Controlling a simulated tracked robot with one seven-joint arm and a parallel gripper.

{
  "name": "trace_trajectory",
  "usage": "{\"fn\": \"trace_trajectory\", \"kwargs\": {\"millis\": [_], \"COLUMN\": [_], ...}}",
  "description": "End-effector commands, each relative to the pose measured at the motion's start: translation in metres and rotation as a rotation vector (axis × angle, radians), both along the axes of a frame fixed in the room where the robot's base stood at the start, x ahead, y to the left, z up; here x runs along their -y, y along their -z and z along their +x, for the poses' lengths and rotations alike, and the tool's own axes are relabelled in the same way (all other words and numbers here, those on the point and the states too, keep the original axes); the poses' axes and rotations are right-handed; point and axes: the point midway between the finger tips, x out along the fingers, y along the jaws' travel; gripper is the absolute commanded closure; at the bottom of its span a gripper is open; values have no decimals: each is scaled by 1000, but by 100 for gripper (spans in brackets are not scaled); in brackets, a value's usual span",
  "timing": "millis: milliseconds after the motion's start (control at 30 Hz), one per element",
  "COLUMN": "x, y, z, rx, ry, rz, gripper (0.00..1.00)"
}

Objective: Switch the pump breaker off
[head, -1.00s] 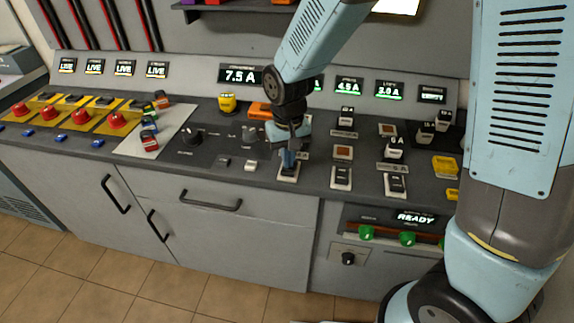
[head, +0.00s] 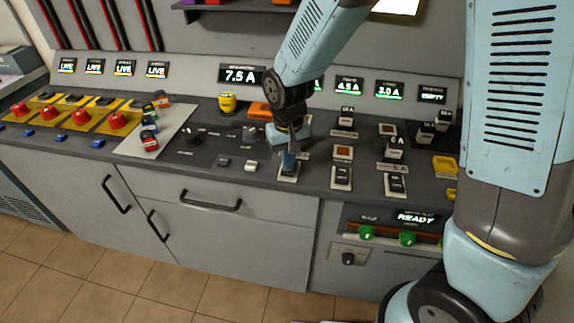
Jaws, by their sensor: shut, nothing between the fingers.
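Three rocker breakers stand in a row on the sloped console, the left one (head: 287,178) under my gripper, the middle one (head: 341,177) and the right one (head: 396,184). Their name labels are too small to read, so I cannot tell which is the pump breaker. My gripper (head: 289,165) is shut and empty, pointing down at the left breaker. It seems to touch or nearly touch it, and hides much of its rocker, so its position is unclear.
A wide display (head: 240,76) reads 7.5 A. Smaller displays read 4.5 A (head: 349,89) and 3.0 A (head: 389,91); another is mostly behind my arm. Red buttons (head: 117,120) are far left.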

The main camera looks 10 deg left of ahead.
Motion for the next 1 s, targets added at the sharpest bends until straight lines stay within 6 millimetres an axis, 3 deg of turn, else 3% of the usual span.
{"fn": "trace_trajectory", "kwargs": {"millis": [1000], "x": [0], "y": [7], "z": [0], "rx": [0], "ry": [1], "rz": [0], "gripper": [100]}}
